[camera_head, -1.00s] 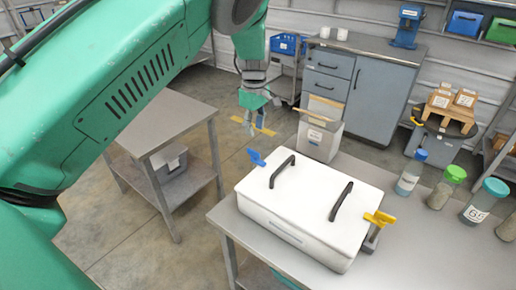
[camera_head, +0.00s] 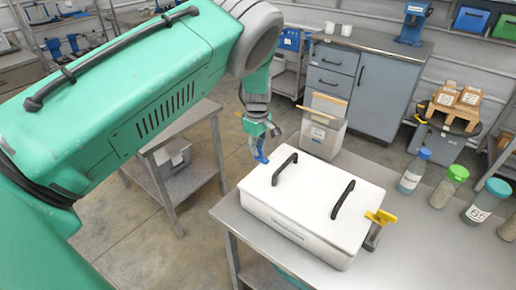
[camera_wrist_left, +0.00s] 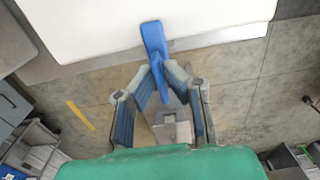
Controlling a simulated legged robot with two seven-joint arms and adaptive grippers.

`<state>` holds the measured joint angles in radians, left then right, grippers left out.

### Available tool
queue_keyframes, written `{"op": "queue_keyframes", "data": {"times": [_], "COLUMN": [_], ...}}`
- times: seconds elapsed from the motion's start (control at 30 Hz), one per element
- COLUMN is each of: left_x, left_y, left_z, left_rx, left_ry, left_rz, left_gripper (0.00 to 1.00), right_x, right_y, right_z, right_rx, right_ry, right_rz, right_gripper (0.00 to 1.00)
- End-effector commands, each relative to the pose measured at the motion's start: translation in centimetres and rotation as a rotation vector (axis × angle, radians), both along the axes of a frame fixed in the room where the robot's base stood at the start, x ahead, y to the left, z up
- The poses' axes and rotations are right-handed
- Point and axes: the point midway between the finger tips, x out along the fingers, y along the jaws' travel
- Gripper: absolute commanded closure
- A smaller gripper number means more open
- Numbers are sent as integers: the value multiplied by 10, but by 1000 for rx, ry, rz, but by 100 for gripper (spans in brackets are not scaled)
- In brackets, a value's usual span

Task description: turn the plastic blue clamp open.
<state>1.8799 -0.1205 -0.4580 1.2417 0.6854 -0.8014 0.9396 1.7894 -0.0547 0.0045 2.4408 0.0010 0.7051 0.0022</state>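The blue clamp (camera_head: 261,156) sits at the left edge of the white box lid (camera_head: 322,190). In the left wrist view the clamp (camera_wrist_left: 153,38) projects from the lid edge toward my gripper. My left gripper (camera_head: 262,143) points down at the clamp, its fingers partly hiding it. In the left wrist view the fingertips of my left gripper (camera_wrist_left: 160,72) lie on either side of the clamp's lower part, very close to it. I cannot tell whether they press on it. My right gripper is not in view.
A yellow clamp (camera_head: 380,216) is at the box's right side. The box has two black handles and stands on a grey table (camera_head: 420,245). Jars (camera_head: 412,172) with coloured lids stand to the right. A lower side table (camera_head: 185,130) stands at left.

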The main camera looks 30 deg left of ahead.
Motion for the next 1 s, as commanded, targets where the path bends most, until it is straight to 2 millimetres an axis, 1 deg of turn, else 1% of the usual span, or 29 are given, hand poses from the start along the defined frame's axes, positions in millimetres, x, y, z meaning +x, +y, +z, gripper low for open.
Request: {"op": "queue_keyframes", "data": {"times": [0.27, 0.47, 0.67, 1.0], "left_x": [3, 3, 4, 5], "left_y": [0, 1, 2, 3], "left_z": [1, 1, 2, 2], "left_rx": [2, 2, 3, 5], "left_ry": [-6, -7, -9, -11], "left_rz": [-6, -58, -182, -497], "left_gripper": [100, 100, 100, 100], "right_x": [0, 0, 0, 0], "right_y": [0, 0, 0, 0], "right_z": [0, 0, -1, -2], "right_rx": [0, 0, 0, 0], "right_ry": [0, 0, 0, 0], "right_rz": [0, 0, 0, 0], "right_gripper": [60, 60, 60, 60]}}
